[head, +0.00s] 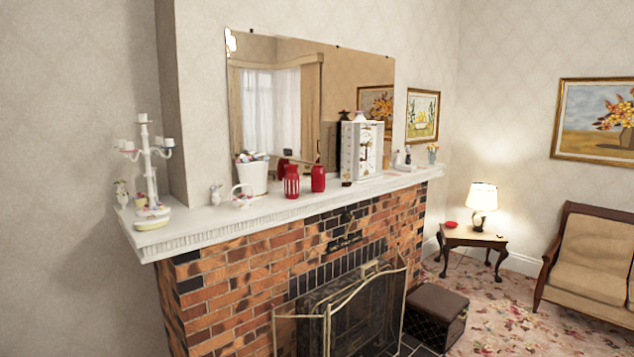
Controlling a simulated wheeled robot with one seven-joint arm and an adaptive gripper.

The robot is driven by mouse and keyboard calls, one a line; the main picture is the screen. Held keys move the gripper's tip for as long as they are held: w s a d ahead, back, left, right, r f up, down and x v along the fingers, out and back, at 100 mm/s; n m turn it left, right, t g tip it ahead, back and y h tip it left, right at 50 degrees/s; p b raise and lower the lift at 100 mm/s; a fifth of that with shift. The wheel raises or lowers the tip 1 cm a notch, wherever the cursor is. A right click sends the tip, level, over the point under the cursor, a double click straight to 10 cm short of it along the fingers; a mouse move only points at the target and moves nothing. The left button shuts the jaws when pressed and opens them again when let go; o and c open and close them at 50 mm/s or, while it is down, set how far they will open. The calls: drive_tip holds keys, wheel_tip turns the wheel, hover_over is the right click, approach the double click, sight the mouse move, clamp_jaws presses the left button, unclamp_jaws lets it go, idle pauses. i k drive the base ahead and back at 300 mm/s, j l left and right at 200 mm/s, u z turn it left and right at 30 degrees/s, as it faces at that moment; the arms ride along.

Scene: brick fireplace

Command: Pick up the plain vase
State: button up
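A plain red vase (318,179) stands upright on the white mantel shelf, near its middle in the head view. Just left of it stands a red lantern-like vase (291,183) with pale vertical slots or stripes. The two are close, with a small gap between them. My gripper is not in view.
The white mantel (205,234) tops a brick fireplace with a folding screen (355,305). A white bucket (251,178), a small basket (242,195) and a candelabra (147,165) stand left of the vase. A white clock (361,150) stands close on its right. A mirror hangs behind.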

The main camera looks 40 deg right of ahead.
sight(318, 172)
drive_tip(key=i+l, duration=0.25)
drive_tip(key=l, duration=0.2)
drive_tip(key=i+l+z, duration=0.1)
drive_tip(key=i+l, duration=0.15)
drive_tip(key=l, duration=0.2)
drive_tip(key=i+l+z, duration=0.1)
drive_tip(key=i+l, duration=0.15)
drive_tip(key=l, duration=0.15)
drive_tip(key=i+l, duration=0.3)
drive_tip(key=l+z, duration=0.05)
drive_tip(key=l, duration=0.1)
